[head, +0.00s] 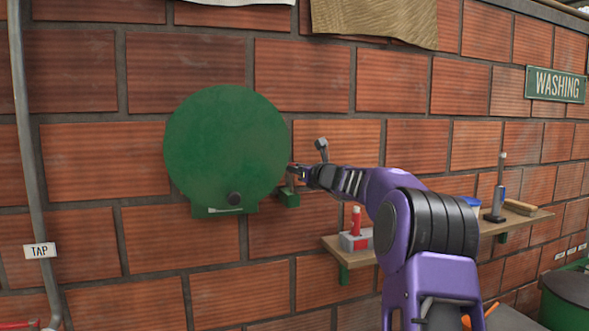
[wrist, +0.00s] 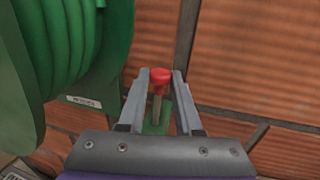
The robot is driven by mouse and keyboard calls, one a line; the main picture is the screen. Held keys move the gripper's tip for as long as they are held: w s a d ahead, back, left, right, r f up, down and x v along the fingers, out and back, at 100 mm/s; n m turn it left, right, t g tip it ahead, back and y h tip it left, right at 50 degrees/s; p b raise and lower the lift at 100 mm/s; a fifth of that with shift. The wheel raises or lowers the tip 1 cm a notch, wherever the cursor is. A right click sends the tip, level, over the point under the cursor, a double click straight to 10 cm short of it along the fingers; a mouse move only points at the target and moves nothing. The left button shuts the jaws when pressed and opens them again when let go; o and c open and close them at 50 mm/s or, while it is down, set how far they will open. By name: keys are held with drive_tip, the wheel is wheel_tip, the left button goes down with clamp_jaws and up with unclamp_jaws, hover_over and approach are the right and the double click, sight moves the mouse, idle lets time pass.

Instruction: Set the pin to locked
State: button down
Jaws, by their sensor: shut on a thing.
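A pin with a red knob (wrist: 160,80) and a thin metal shaft stands above a green bracket (wrist: 152,128) in the wrist view. My gripper (wrist: 161,73) is shut on the pin, with one finger on each side of the red knob. In the head view my gripper (head: 291,173) is at the right edge of a big green hose reel (head: 225,145), just above the bracket (head: 288,199). The pin is mostly hidden there by the fingers. The shaft's lower end and how deep it sits in the bracket are unclear.
A pipe (head: 30,170) with a TAP sign (head: 40,251) runs at left.

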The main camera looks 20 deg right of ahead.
drive_tip(key=shift+f, duration=0.35)
drive_tip(key=c, duration=0.6)
unclamp_jaws()
drive_tip(key=shift+r, duration=0.15)
drive_tip(key=b+v, duration=0.2)
drive_tip(key=v, duration=1.5)
drive_tip(key=shift+s+b, duration=0.25)
drive_tip(key=shift+b, duration=0.05)
